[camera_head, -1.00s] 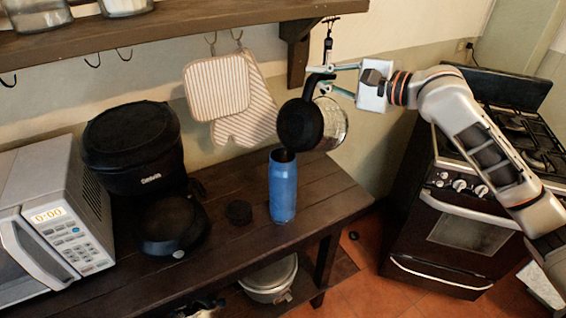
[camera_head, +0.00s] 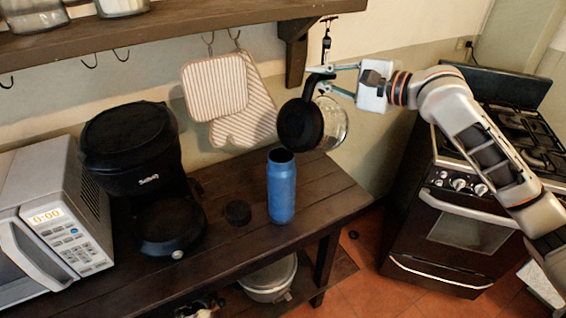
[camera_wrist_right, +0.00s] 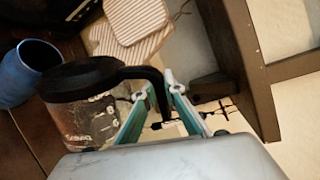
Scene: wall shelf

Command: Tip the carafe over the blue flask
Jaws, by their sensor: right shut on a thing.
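The carafe (camera_head: 334,124) has clear glass and a black lid and handle. My right gripper (camera_head: 332,78) is shut on its handle and holds it in the air, tilted with its black lid side toward the left. The blue flask (camera_head: 282,190) stands upright on the wooden table with its dark open top facing up. The carafe's lid is above and slightly right of the flask's mouth, apart from it. In the right wrist view the handle runs between the fingers (camera_wrist_right: 165,100), with the glass (camera_wrist_right: 85,120) and flask (camera_wrist_right: 18,75) to the left. No left gripper shows.
A black coffee maker (camera_head: 135,165) and a microwave (camera_head: 45,225) stand left of the flask. A small black lid (camera_head: 238,212) lies beside the flask. A wall shelf (camera_head: 160,30) with hooks and striped mitts (camera_head: 215,90) is behind. A stove (camera_head: 465,200) stands at right.

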